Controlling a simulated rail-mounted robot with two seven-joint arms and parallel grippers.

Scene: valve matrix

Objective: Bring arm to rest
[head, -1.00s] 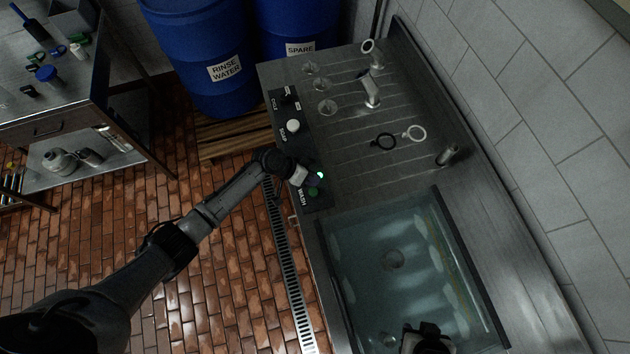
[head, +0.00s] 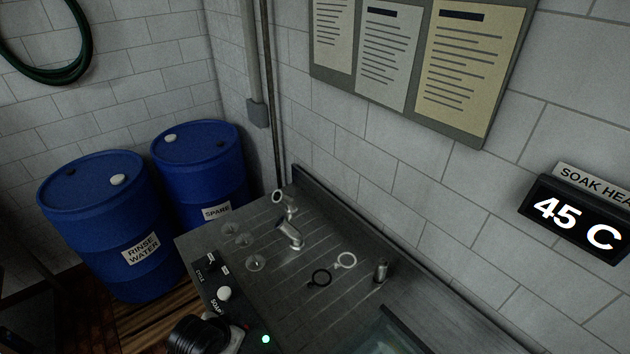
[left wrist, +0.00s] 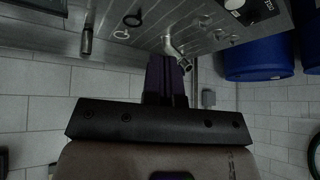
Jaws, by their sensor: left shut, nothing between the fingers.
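My left gripper (left wrist: 167,78) is shut and empty. In the left wrist view its dark fingers point up the picture, in front of the sink top and tap, which appear upside down. In the head view, a dark joint of my left arm (head: 196,336) shows at the bottom edge, over the front of the control panel (head: 212,284). The panel carries a white knob (head: 224,293), and a green light (head: 265,339) is lit near the arm. Whether the gripper touches anything there cannot be told. My right gripper is not in view.
The metal sink top (head: 330,245) holds a tap (head: 290,236), a black ring (head: 320,278), a white ring (head: 346,260) and a small metal post (head: 381,271). Blue drums (head: 110,225) stand at left. The tiled wall behind bears a notice board (head: 400,115) and a 45 C display (head: 575,222).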

